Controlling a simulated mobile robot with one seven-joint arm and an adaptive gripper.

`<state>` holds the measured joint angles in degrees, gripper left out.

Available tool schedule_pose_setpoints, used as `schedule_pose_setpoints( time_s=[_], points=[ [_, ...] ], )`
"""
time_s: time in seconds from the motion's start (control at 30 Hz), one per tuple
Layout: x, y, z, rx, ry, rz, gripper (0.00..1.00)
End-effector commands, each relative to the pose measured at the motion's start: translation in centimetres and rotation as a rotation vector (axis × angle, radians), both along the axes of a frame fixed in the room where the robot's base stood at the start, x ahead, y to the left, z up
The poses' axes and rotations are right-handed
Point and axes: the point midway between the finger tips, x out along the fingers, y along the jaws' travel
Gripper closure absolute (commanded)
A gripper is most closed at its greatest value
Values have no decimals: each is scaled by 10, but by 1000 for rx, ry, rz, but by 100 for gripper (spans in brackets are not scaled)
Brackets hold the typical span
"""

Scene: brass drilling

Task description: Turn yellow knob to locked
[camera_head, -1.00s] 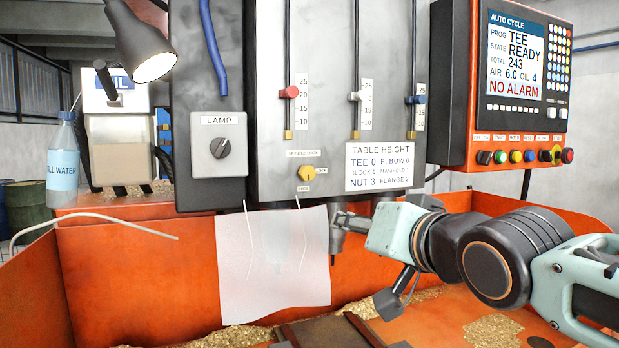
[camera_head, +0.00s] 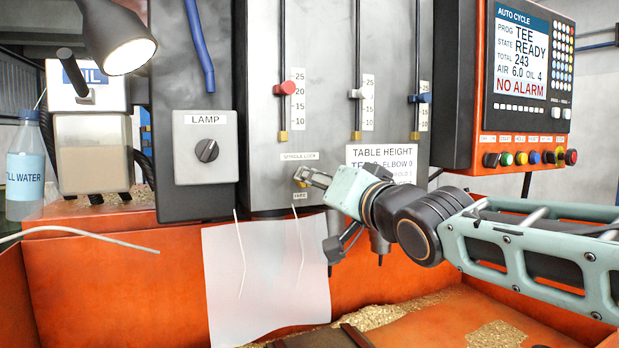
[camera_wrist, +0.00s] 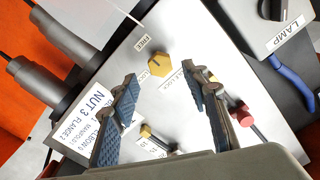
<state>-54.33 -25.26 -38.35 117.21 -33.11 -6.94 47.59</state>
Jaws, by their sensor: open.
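The yellow knob (camera_wrist: 159,64) is on the grey machine panel, below a spindle lock label. In the wrist view it sits just beyond my fingertips, roughly in line with the gap between them. A FREE label (camera_wrist: 143,43) is beside it; another small label by the knob is too small to read fully. A dark mark shows on the knob's face, but I cannot tell its setting. My gripper (camera_head: 313,178) is open and empty, close in front of the panel. In the head view it partly hides the knob (camera_head: 301,183).
Sliders with red (camera_head: 288,88), white and blue knobs stand above on the panel. A lamp switch box (camera_head: 206,148) is to the left. A translucent sheet (camera_head: 266,275) hangs below. The control box (camera_head: 520,85) is at the right.

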Motion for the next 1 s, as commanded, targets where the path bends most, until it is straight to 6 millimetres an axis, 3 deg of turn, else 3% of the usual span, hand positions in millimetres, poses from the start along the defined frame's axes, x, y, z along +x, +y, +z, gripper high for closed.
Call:
schedule_pose_setpoints(
  time_s=[0.3,0.77,1.0],
  points=[
    [36,16,1,-1,0,1,58],
    [44,19,0,-1,0,0,58],
    [44,19,0,-1,0,0,81]
  ],
)
